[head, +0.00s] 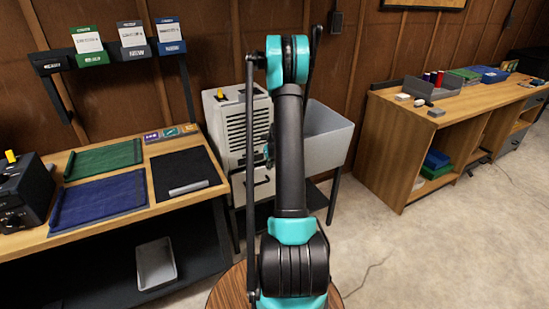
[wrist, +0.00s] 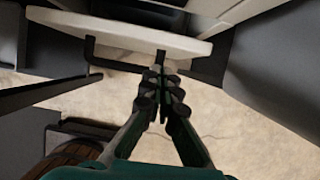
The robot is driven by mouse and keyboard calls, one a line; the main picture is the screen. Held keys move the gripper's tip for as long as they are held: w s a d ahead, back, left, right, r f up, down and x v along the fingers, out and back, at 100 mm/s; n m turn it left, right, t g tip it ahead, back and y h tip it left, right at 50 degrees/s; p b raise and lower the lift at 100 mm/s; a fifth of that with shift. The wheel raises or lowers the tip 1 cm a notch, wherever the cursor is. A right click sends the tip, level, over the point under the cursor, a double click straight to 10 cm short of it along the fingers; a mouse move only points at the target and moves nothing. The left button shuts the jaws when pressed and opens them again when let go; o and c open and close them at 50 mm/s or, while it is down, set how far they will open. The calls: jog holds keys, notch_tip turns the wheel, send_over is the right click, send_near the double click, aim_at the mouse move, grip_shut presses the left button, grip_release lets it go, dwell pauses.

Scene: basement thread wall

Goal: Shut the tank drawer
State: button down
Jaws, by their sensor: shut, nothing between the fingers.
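A pale dehumidifier-like cabinet (head: 236,122) with a slatted front stands against the wall in the head view. Its tank drawer (head: 264,190) shows low on the front, partly hidden by my arm. In the wrist view the drawer's pale front panel (wrist: 115,36) crosses the top, standing out from the cabinet body, with a dark gap behind it. A black bar handle (wrist: 105,66) runs along the panel. My gripper (wrist: 162,76) is shut and empty, its tips close to the panel and the handle's right end. I cannot tell whether they touch.
A grey utility sink (head: 325,132) stands just right of the cabinet. A wooden workbench (head: 110,215) with mats is at left, and another wooden bench (head: 385,145) at right. The concrete floor (head: 440,245) is open at front right, with a thin cable lying on it.

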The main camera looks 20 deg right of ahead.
aim_at(265, 166)
jog(key=x, duration=0.2)
jog(key=shift+w+f, duration=0.2)
jog(key=shift+w, duration=1.35)
jog(key=shift+w+a+r, duration=0.1)
jog(key=shift+w, duration=0.45)
